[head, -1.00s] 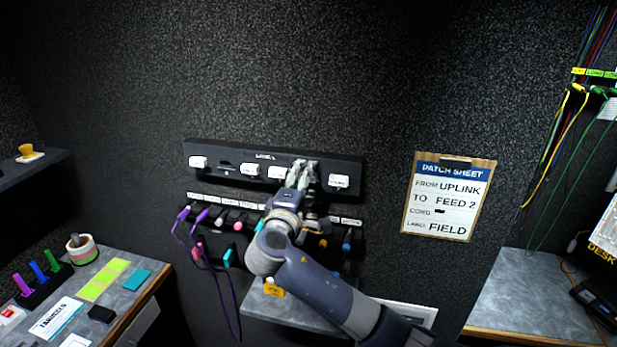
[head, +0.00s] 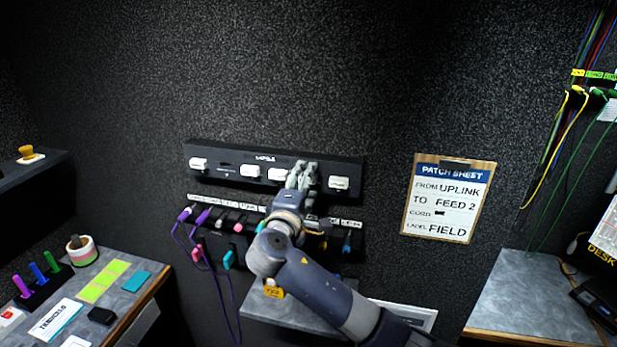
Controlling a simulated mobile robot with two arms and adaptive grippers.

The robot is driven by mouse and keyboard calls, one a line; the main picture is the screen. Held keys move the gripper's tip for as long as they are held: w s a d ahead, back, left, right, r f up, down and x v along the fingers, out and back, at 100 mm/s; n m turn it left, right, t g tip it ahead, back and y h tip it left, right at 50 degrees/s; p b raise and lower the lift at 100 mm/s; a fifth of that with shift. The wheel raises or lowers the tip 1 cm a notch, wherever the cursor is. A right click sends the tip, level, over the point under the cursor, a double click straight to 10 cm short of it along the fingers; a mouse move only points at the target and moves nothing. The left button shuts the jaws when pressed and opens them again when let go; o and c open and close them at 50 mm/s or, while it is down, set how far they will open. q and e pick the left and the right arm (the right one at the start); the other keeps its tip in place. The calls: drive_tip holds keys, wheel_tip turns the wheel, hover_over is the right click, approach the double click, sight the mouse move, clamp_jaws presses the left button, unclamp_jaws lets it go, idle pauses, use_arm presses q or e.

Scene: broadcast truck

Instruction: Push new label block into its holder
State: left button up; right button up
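White label blocks sit along the black label rack (head: 312,162) on the wall: one at the far left (head: 198,164), two near the middle (head: 250,171) and one at the right end (head: 339,183). A bare dark spot shows between the far-left block and the middle ones. My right gripper (head: 302,175) is up against the rack's face, between the middle blocks and the right-end block. Its own fingers and wrist hide what is between the fingertips, so I cannot tell whether it holds a block. The strip of small label holders (head: 228,204) runs below, partly behind my arm. My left gripper is out of view.
Purple cords (head: 178,232) and several coloured plugs hang below the label strip. A small grey shelf (head: 290,312) juts out under my arm, carrying a yellow tag (head: 273,291). The patch sheet (head: 449,198) on the right wall reads FIELD. Desks stand at both sides.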

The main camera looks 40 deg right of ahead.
idle(0.3)
clamp_jaws()
drive_tip(key=shift+a, duration=0.15)
drive_tip(key=shift+p+v, duration=0.8)
drive_tip(key=shift+v, duration=2.1)
drive_tip(key=shift+s, duration=0.15)
drive_tip(key=shift+p+v, duration=0.35)
drive_tip(key=shift+v, duration=1.1)
